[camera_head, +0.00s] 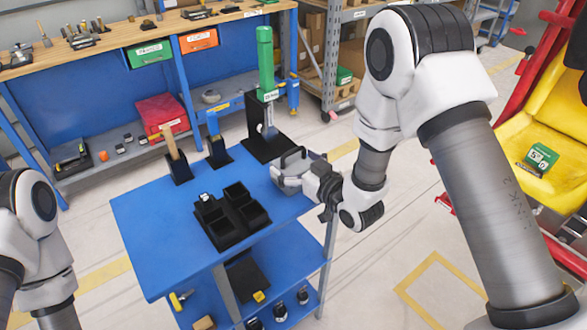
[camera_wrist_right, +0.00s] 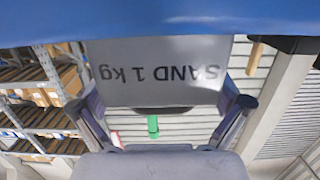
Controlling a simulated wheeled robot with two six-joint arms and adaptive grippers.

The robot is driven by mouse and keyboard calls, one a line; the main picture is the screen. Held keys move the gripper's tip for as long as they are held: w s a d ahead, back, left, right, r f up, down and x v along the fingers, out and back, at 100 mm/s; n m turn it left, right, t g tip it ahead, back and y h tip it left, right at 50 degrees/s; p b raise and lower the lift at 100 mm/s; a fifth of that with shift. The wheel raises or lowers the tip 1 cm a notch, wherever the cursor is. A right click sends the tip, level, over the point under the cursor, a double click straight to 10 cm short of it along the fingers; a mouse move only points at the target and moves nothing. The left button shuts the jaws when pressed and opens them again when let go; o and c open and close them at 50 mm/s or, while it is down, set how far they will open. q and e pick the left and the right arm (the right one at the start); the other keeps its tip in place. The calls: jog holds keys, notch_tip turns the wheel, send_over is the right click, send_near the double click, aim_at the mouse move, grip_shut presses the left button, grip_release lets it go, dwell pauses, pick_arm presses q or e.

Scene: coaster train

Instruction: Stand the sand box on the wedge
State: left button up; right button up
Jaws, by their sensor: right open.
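The sand box (camera_wrist_right: 158,72) is grey and labelled "SAND 1 kg". It fills the upper middle of the right wrist view, where the label appears upside down. My right gripper (camera_head: 288,168) is at the right edge of the blue table. Its two fingers (camera_wrist_right: 165,118) stand apart on either side of the sand box in the wrist view; I cannot tell whether they touch it. In the head view I cannot clearly separate the box from the gripper. I cannot pick out a wedge with certainty. My left arm shows at the left, but its gripper is out of view.
The blue table (camera_head: 150,225) holds a black compartment tray (camera_head: 232,218), small black holders and a green cylinder (camera_head: 265,60) on a black stand. A yellow seat (camera_head: 550,150) carrying a green box (camera_head: 541,156) is at the right. The table's front left is clear.

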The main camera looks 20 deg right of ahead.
aim_at(295, 152)
jog(key=c, duration=1.6)
jog(key=shift+o, duration=0.2)
jog(key=shift+w+r, duration=0.1)
jog(key=shift+r, duration=0.05)
jog(key=shift+r, duration=1.6)
jog(key=s+a+f+p+v, duration=0.1)
jog(key=a+p+v, duration=0.2)
jog(key=p+v, duration=0.8)
jog(key=v, duration=0.5)
jog(key=shift+p, duration=0.3)
